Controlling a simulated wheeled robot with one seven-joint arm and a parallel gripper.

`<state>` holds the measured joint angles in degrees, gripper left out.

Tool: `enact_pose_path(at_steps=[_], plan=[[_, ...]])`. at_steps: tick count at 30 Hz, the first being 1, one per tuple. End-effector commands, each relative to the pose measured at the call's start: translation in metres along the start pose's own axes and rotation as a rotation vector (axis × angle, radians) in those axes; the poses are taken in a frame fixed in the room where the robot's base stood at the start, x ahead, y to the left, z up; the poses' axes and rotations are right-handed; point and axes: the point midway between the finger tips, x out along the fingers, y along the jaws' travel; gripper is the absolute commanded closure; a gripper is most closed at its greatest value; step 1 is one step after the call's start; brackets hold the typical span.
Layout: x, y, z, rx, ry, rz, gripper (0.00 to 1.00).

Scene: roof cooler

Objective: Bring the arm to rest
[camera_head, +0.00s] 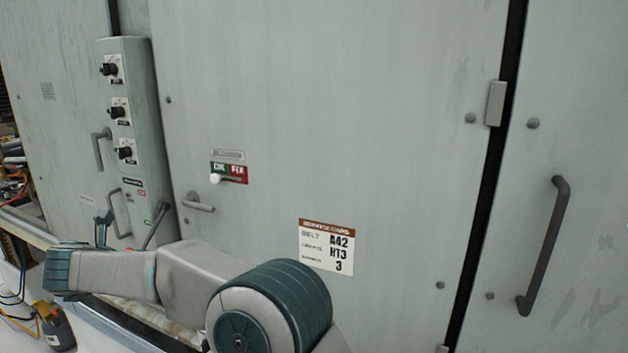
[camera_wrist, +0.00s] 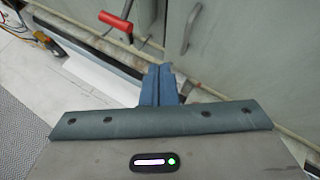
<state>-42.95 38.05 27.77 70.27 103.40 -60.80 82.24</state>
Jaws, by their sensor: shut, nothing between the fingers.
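My gripper (camera_wrist: 158,84) shows in the wrist view as two blue fingers pressed together, with nothing between them. It is in front of the grey cabinet, near the ledge along its foot, and apart from the handles. In the head view my arm reaches across the lower left, bent, and most of the gripper is hidden behind it. In the wrist view a red-handled lever (camera_wrist: 117,22) is beyond the fingers, to their upper left, with a clear gap.
A grey control box (camera_head: 128,165) with several black knobs stands at left. A large panel (camera_head: 330,110) bears a service card (camera_head: 326,246) and a green-red switch plate (camera_head: 229,172). A door handle (camera_head: 543,245) is at right.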

Motion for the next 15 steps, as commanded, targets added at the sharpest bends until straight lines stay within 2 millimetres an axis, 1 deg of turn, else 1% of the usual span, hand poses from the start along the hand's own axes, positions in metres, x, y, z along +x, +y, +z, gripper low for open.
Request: enact_pose_path(at_steps=[1,5,8,9,11,12,14,15], plan=[[-0.002,-0.008,0.012,-0.035,-0.038,0.010,1.00],[-0.008,-0.026,0.043,-0.165,-0.148,0.041,1.00],[-0.015,-0.046,0.069,-0.300,-0.246,0.059,1.00],[-0.019,-0.056,0.081,-0.370,-0.291,0.063,1.00],[-0.027,-0.074,0.097,-0.497,-0.362,0.067,1.00],[-0.033,-0.088,0.106,-0.596,-0.409,0.068,1.00],[-0.043,-0.109,0.116,-0.759,-0.472,0.065,1.00],[-0.049,-0.122,0.119,-0.873,-0.506,0.062,1.00]])
